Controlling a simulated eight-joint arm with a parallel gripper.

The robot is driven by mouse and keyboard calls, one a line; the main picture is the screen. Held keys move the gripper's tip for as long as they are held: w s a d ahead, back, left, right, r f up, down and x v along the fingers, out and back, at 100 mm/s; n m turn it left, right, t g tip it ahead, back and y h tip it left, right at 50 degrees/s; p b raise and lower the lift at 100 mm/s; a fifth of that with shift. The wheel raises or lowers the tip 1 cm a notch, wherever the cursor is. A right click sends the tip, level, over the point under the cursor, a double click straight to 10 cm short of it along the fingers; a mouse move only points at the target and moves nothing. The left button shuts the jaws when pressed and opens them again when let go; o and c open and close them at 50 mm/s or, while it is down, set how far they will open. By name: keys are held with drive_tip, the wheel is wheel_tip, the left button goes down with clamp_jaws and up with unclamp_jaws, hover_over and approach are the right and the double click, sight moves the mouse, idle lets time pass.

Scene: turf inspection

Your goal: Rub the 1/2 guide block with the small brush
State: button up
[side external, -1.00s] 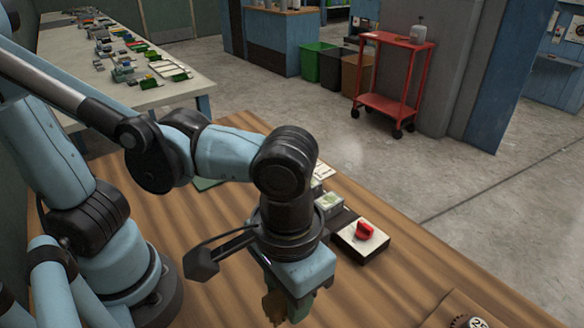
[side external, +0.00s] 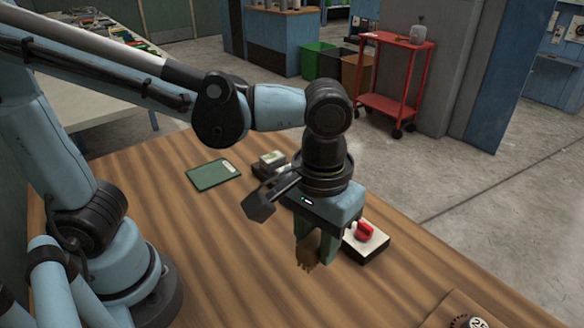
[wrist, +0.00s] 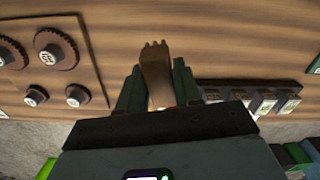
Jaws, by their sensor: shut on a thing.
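My gripper (side external: 314,250) is shut on a small brown brush (side external: 307,258) with its bristles pointing down, above the wooden table. In the wrist view the brush (wrist: 156,72) sits between the two green fingers of my gripper (wrist: 158,95). A row of small grey-and-dark blocks with pale green tops (wrist: 288,103) lies to the right of the gripper in the wrist view. In the side view some blocks (side external: 272,160) show behind the gripper, and my arm hides others. Their labels are too small to read, so I cannot tell which is the 1/2 guide block.
A dark block with a white top and red piece (side external: 367,240) stands just right of my gripper. A green flat panel (side external: 213,173) lies further back. A board with round numbered knobs (side external: 470,312) is at the front right. The table's left front is clear.

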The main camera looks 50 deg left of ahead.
drive_tip(key=w+a+r+n, duration=0.1)
drive_tip(key=w+a+n, duration=0.2)
drive_tip(key=w+a, duration=0.4)
drive_tip(key=w+a+r+n, duration=0.1)
drive_tip(key=w+a+n, duration=0.2)
drive_tip(key=a, duration=1.7)
drive_tip(key=w, duration=0.4)
drive_tip(key=shift+w+a+n, duration=0.2)
drive_tip(key=shift+a+n, duration=0.2)
drive_tip(key=shift+a+f, duration=0.1)
drive_tip(key=shift+a, duration=0.05)
drive_tip(key=shift+f, duration=3.05)
drive_tip(key=shift+d+f, duration=0.35)
drive_tip(key=shift+f, duration=0.2)
drive_tip(key=shift+d+f, duration=0.3)
drive_tip(key=shift+f, duration=0.2)
drive_tip(key=shift+c, duration=0.8)
drive_tip(key=shift+d, duration=1.5)
drive_tip(key=a, duration=0.4)
drive_tip(key=shift+w+a, duration=0.15)
drive_tip(key=shift+w, duration=0.15)
drive_tip(key=shift+w+d, duration=0.2)
drive_tip(key=shift+w, duration=0.1)
drive_tip(key=shift+d, duration=1.9)
drive_tip(key=shift+a, duration=2)
wheel_tip(320, 180, up, 8)
drive_tip(key=shift+r, duration=0.2)
